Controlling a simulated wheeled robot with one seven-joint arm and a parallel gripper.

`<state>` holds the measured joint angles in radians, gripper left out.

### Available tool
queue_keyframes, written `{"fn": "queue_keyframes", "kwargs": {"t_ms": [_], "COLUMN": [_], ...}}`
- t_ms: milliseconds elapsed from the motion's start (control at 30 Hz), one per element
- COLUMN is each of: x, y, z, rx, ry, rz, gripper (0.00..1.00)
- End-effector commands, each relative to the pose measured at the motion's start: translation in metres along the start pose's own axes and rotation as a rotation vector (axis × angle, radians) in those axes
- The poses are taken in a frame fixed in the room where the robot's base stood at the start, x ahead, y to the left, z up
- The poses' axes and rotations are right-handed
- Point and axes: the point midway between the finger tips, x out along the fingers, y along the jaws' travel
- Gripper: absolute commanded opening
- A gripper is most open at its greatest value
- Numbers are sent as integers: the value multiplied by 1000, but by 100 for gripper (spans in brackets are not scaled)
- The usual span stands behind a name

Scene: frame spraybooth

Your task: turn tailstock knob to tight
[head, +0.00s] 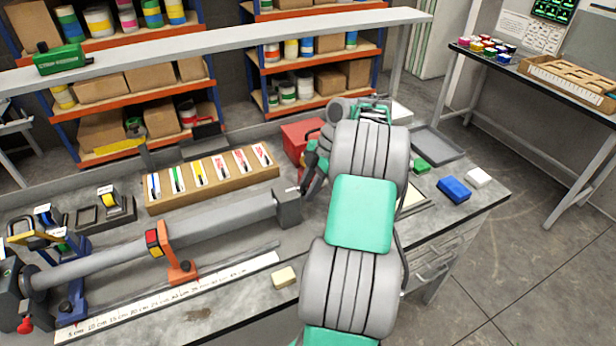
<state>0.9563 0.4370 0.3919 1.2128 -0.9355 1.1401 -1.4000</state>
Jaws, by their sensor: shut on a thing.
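The tailstock (288,208) is a grey block at the right end of a long grey tube (205,233) on the workbench. My gripper (306,188) is at the upper right of the tailstock, partly hidden behind my own arm. It is shut on the tailstock knob. The knob itself is hidden by the fingers and the arm, so its turn position cannot be seen.
An orange support (178,262) with a red and yellow part stands under the tube. A wooden rack (212,182) of marked cards and a red box (301,138) are behind. A cream block (284,277) lies in front; blue (454,189) and white blocks lie right.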

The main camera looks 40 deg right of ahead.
Motion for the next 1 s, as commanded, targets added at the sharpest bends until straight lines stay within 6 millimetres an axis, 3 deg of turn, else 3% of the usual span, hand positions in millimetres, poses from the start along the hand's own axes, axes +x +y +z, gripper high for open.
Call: {"fn": "queue_keyframes", "kwargs": {"t_ms": [700, 733, 1000], "x": [1, 1, 0], "y": [2, 2, 2], "z": [0, 0, 0], "rx": [30, 30, 30], "ry": [1, 1, 1], "rz": [-74, -73, -73], "gripper": [0, 31, 50]}}
